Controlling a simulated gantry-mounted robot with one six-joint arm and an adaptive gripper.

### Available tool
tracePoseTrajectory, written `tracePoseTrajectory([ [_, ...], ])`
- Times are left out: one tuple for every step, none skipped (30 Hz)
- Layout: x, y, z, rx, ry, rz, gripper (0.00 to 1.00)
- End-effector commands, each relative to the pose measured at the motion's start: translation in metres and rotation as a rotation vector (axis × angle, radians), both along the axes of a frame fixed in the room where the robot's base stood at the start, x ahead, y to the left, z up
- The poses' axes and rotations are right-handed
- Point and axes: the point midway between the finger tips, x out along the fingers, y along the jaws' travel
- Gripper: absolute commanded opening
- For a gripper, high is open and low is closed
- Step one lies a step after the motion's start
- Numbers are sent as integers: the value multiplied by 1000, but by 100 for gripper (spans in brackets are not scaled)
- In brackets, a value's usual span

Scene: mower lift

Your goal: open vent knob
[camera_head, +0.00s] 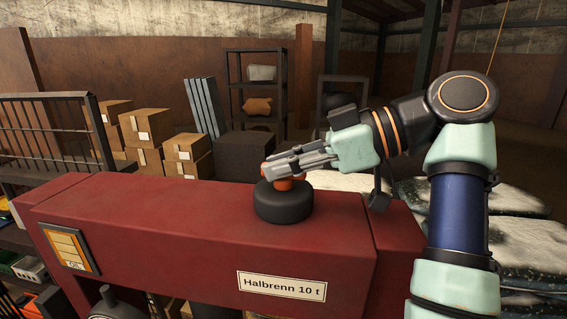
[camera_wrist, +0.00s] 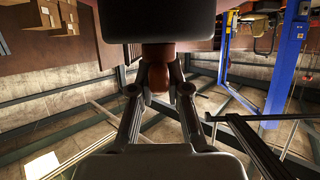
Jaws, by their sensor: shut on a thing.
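The vent knob (camera_head: 283,183) is a small orange-red piece on top of a round black cap (camera_head: 283,205). The cap stands on the top of a red metal housing (camera_head: 200,225). My gripper (camera_head: 272,172) comes in from the right, nearly level, and is shut on the knob. In the wrist view the knob (camera_wrist: 158,80) shows as a reddish-brown rounded stub between the two fingers, below the dark cap (camera_wrist: 155,22). The fingers hide part of the knob in the head view. I cannot tell how far the knob is turned.
A label reading "Halbrenn 10 t" (camera_head: 281,286) is on the housing's front. Cardboard boxes (camera_head: 146,128) and a dark shelf rack (camera_head: 257,90) stand behind. Light covered stacks (camera_head: 520,240) lie at the right. A blue post (camera_wrist: 284,70) shows in the wrist view.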

Motion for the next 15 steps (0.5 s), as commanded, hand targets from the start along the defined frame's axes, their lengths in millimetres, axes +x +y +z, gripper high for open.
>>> tracePoseTrajectory([
  [0,0,1,0,1,14,0],
  [0,0,1,0,0,21,0],
  [0,0,1,0,1,28,0],
  [0,0,1,0,0,34,0],
  [0,0,1,-1,0,38,0],
  [0,0,0,-1,0,42,0],
  [0,0,0,-1,0,44,0],
  [0,0,0,-1,1,46,0],
  [0,0,0,-1,0,48,0],
  [0,0,0,-2,1,48,0],
  [0,0,0,-2,0,49,0],
  [0,0,0,-2,0,49,0],
  [0,0,0,-2,0,49,0],
  [0,0,0,-2,0,49,0],
  [0,0,0,-2,0,49,0],
])
